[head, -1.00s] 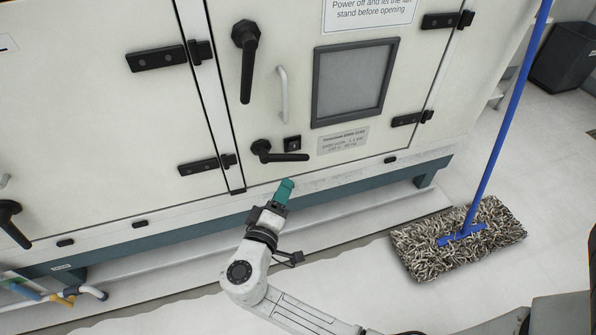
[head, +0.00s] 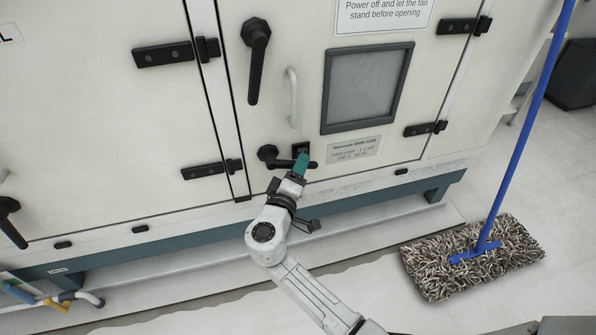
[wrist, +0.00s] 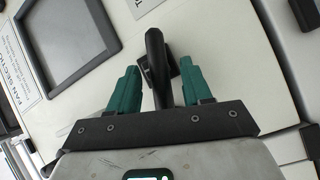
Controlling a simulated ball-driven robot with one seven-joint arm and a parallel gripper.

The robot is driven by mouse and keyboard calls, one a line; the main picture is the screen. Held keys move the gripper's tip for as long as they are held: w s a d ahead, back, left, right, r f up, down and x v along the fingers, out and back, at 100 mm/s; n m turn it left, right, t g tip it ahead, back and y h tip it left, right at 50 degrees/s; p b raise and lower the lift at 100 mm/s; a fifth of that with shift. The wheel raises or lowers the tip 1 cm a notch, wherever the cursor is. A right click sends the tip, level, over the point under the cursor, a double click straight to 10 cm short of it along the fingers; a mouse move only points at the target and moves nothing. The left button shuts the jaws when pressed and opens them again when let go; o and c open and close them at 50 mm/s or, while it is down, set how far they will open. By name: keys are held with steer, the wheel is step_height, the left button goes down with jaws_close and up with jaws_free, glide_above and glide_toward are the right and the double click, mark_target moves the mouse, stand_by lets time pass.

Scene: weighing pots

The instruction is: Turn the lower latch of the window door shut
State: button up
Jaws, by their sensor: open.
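The lower latch (head: 267,153) is a black lever handle low on the window door (head: 300,70). Its lever lies nearly level, pointing right from its pivot. My gripper (head: 301,162) is at the lever, its teal fingers covering part of it in the head view. In the wrist view the latch (wrist: 155,50) stands between the two open teal fingers (wrist: 159,78), with a gap showing on each side. The upper latch (head: 255,60) hangs with its lever pointing down. The door looks flush with its frame.
A small black square lock (head: 300,149) sits just above the lever. A pale grab handle (head: 292,97) and a framed window (head: 366,88) are above. A mop (head: 475,255) leans at the right.

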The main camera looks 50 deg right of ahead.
steer(key=shift+d, duration=0.1)
jaws_close()
stand_by(0.4)
